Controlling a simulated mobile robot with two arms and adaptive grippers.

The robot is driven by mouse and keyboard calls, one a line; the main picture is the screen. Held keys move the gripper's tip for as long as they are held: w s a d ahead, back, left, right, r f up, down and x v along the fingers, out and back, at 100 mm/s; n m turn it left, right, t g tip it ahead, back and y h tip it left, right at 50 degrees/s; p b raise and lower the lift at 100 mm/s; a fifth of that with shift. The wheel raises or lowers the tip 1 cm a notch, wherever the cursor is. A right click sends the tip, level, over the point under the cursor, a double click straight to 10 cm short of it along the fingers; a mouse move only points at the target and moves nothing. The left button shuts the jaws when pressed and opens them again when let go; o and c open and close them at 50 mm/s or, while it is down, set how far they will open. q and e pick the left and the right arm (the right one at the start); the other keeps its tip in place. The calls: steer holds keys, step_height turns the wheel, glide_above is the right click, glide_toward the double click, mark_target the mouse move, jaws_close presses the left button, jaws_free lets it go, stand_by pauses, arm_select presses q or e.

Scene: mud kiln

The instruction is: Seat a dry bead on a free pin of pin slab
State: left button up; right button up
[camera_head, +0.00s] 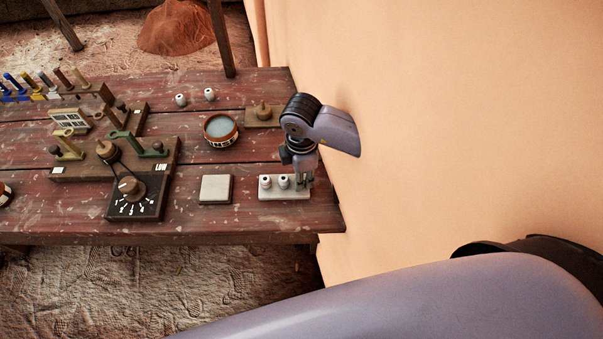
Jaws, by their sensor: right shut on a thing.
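The pin slab (272,195) is a pale block near the table's right front corner. Two whitish beads stand on it, one at the left end (265,182) and one in the middle (283,182). My right gripper (302,184) points down over the slab's right end. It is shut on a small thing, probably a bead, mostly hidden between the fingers. I cannot tell whether that thing touches a pin. Two more pale beads stand at the back of the table, a left one (180,99) and a right one (209,94). My left gripper is not in view.
A pale square block (215,189) lies left of the slab. A round bowl (220,130) and a knobbed wooden board (263,115) stand behind. A dark dial box (139,196) and lever boards fill the left. A tan wall (450,120) rises close on the right.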

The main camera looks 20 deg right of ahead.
steer(key=o, duration=0.9)
steer(key=shift+r, duration=0.1)
steer(key=shift+r+p, duration=3.2)
steer(key=shift+r, duration=0.55)
steer(key=shift+s+f, duration=0.1)
